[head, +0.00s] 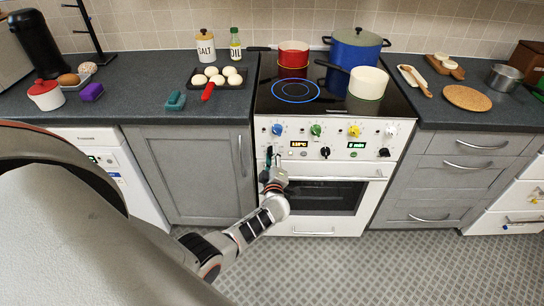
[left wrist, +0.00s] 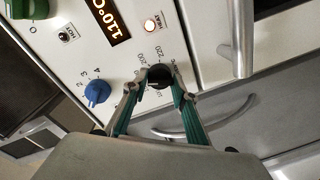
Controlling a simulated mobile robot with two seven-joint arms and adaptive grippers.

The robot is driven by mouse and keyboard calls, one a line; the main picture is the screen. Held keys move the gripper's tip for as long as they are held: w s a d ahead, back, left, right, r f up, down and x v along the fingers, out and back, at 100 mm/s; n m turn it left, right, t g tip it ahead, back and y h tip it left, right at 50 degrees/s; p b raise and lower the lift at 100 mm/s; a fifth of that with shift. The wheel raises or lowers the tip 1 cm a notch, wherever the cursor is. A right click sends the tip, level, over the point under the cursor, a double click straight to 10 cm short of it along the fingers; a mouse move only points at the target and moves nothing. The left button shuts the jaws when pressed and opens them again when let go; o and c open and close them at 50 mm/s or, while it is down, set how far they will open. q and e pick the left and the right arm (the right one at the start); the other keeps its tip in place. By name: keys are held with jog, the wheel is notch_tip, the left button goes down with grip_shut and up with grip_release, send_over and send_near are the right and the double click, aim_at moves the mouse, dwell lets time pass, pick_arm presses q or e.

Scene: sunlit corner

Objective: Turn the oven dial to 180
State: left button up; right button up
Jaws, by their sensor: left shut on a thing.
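My left gripper (left wrist: 160,88) is shut on the dial, one teal-lined finger on each side. In the head view my left gripper (head: 272,160) reaches the left part of the panel and hides most of that dial. An orange display (left wrist: 107,20) reads 110°C; it also shows in the head view (head: 298,144). A round lamp (left wrist: 151,25) marked HEAT glows beside it. My right gripper is not in view.
Blue (head: 278,129), green (head: 316,130) and yellow (head: 354,131) knobs line the panel above. A black timer dial (head: 325,152) and green display (head: 357,145) are to the right. The oven door handle (head: 340,178) runs just below. Pots stand on the hob.

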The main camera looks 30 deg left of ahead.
pick_arm(q)
jog(key=o, duration=1.1)
jog(key=shift+r, duration=0.15)
jog(key=shift+c, duration=0.2)
jog(key=shift+s+d, duration=0.3)
jog(key=v, duration=1.1)
jog(key=shift+s+a, duration=0.1)
